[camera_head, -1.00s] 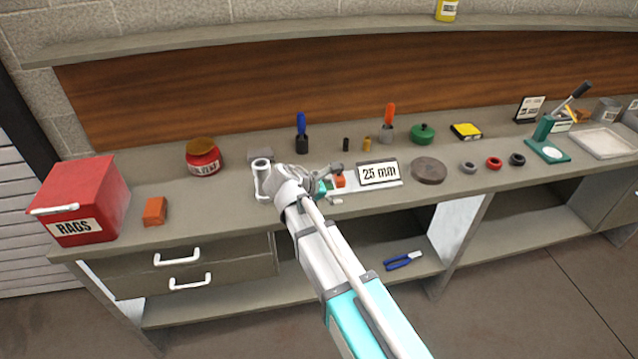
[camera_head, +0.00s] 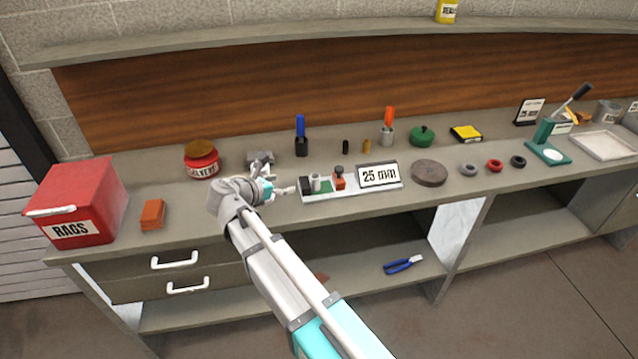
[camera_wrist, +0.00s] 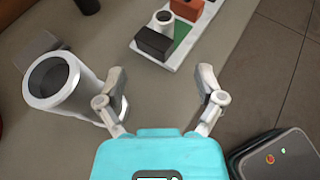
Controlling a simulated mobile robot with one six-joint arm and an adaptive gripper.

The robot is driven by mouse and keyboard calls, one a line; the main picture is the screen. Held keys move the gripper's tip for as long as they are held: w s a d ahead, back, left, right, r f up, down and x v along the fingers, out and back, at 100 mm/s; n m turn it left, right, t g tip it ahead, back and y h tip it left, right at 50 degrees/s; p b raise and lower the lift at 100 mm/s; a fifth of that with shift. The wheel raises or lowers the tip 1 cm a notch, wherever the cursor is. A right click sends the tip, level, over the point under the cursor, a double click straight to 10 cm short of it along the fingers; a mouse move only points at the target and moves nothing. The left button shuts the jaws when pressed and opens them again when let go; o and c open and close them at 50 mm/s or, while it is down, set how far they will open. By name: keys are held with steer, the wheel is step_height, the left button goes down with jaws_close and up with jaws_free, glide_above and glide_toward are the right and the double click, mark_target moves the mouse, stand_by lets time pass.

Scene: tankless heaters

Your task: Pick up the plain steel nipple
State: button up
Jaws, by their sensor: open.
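A plain-sided grey steel nipple (camera_wrist: 62,85), hollow with a dark bore, is close at the left of the wrist view, its open end toward the camera. My gripper (camera_wrist: 161,82) is open and empty. The nipple is outside the jaws; the left finger overlaps its lower right side, and I cannot tell whether they touch. In the head view my gripper (camera_head: 286,190) is low over the bench, left of the tray (camera_head: 370,189); the nipple is not clear there. Another small pale hollow cylinder (camera_head: 315,183) stands on the tray, also visible in the wrist view (camera_wrist: 163,18).
The tray also holds a dark block (camera_head: 306,186), an orange-red piece (camera_head: 339,181) and a 25 mm sign (camera_head: 378,175). A grey block (camera_head: 259,156) lies behind my gripper. A red jar (camera_head: 202,164), orange block (camera_head: 152,214) and rags box (camera_head: 75,205) are left.

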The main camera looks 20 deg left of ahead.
mark_target(313, 177)
steer(key=b+x, duration=0.3)
steer(key=x, duration=0.5)
steer(key=shift+s+f, duration=0.1)
steer(key=shift+f, duration=0.05)
steer(key=shift+w+d, duration=0.15)
steer(key=shift+w, duration=0.2)
steer(key=shift+b+x, duration=1.05)
steer(key=shift+x, duration=1.5)
steer(key=shift+s+d+f, duration=0.1)
steer(key=shift+d, duration=0.1)
jaws_close()
